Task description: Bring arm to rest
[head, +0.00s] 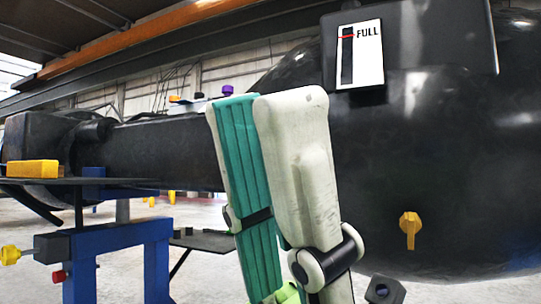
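My arm's pale, worn link (300,150) and a teal link (238,150) rise side by side in the middle of the head view, leaning slightly left. A dark band and a round joint show low on them. A lime-green part (287,293) at the bottom edge seems to belong to my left gripper. It is mostly cut off by the frame, so its fingers and anything between them are hidden. My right gripper is not in view.
A big black rounded casting (460,180) fills the right, with a FULL gauge (360,54) and yellow knob (410,230). A blue stand (120,240) and a yellow block (33,169) are at left. A dark hex piece (385,291) shows below.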

